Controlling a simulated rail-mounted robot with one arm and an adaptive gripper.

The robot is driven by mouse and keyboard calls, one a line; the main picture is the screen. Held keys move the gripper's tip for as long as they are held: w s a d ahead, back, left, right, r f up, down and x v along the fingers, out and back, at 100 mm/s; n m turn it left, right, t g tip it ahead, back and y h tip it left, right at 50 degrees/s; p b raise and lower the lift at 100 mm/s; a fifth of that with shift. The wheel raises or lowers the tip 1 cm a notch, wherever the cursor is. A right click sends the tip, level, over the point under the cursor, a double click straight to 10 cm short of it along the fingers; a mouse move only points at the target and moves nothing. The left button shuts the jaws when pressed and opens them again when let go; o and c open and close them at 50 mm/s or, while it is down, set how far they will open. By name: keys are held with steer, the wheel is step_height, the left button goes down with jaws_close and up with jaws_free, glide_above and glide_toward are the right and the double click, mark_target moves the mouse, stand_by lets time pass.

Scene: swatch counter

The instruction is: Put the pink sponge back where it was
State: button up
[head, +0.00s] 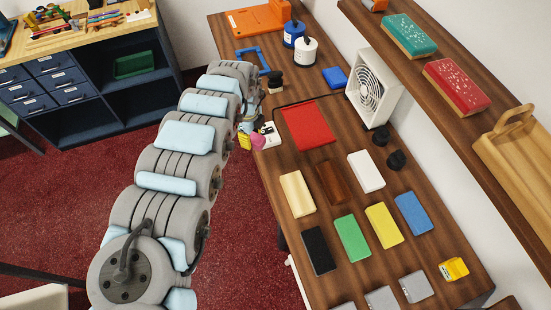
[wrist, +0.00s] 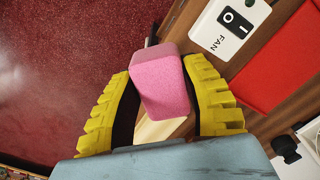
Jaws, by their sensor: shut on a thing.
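The pink sponge (wrist: 163,85) sits between the yellow ridged fingers of my gripper (wrist: 160,76) in the wrist view. The fingers are shut on it and it looks tilted. In the head view the pink sponge (head: 258,142) shows small at the left edge of the wooden counter (head: 325,93), with my gripper (head: 251,140) around it. My arm partly hides the gripper there. In the wrist view the sponge is over the counter's edge, with dark red floor to its left. Its height above the counter is hard to tell.
A white FAN switch plate (wrist: 230,25) lies close by the sponge, and a red mat (head: 308,124) is beyond it. Cream (head: 297,194), brown (head: 331,182), white (head: 366,171), black, green, yellow and blue blocks lie in rows nearer. A white fan (head: 373,86) stands at the wall.

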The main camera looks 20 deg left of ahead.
glide_above(275, 164)
steer(key=a, duration=0.1)
steer(key=f, duration=0.5)
steer(key=shift+s+a+f, duration=0.1)
steer(key=shift+a+f, duration=0.1)
steer(key=shift+f, duration=0.05)
steer(key=shift+d+f, duration=0.55)
steer(key=shift+f, duration=0.2)
steer(key=f, duration=0.2)
steer(key=shift+w+d+f, duration=0.2)
steer(key=shift+f, duration=0.4)
steer(key=shift+f+b, duration=0.15)
steer(key=shift+b, duration=0.2)
steer(key=o, duration=1.1)
